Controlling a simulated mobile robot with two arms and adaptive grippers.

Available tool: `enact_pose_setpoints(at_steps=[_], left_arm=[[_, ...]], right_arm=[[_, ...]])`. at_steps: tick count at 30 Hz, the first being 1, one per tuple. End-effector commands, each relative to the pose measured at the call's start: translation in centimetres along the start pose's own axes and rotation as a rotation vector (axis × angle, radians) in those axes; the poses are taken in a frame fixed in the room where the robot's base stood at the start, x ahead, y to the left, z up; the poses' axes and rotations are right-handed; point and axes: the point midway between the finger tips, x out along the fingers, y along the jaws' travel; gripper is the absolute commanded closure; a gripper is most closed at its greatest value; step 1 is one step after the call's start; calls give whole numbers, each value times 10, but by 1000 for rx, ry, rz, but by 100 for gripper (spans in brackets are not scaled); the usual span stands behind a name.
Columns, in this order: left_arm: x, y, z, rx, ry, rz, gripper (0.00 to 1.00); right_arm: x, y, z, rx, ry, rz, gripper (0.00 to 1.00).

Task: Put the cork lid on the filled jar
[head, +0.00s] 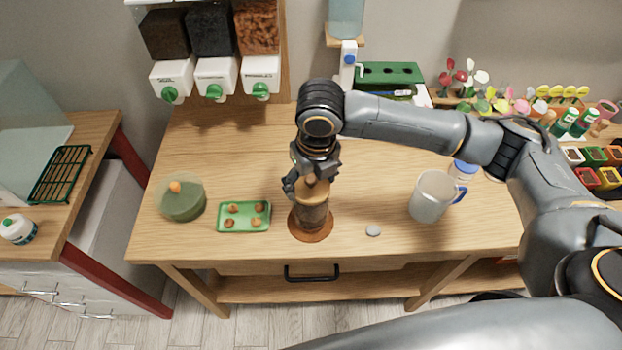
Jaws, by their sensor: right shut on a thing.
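The jar (314,217) stands upright on a round brown mat (325,235) near the front middle of the table. It looks filled with dark matter. The cork lid (311,194) is at the jar's mouth, under my right gripper (308,184). My right gripper points down from above and is shut on the lid. The fingers hide part of the lid, so I cannot tell whether it is seated or just above the rim. My left gripper is not in view.
A green tray (244,210) with several small brown pieces and a green domed container (183,202) stand left of the jar. A grey stone (373,230) and a clear pitcher (431,196) with a blue handle are to the right. Dispensers (215,77) hang behind.

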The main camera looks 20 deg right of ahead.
Motion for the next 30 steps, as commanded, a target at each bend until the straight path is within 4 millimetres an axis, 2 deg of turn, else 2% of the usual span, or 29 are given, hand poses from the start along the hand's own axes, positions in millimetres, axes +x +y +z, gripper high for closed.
enact_pose_setpoints(at_steps=[6, 7, 9, 10, 25, 30], left_arm=[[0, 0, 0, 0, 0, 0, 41], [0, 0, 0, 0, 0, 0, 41], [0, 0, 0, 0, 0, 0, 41], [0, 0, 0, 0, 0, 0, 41], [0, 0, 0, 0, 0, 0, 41], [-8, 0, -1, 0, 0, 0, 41]], right_arm=[[0, 0, 0, 0, 0, 0, 45], [0, 0, 0, 0, 0, 0, 17], [0, 0, 0, 0, 0, 0, 3], [0, 0, 0, 0, 0, 0, 0], [0, 0, 0, 0, 0, 0, 0], [-7, 0, 1, 0, 0, 0, 0]])
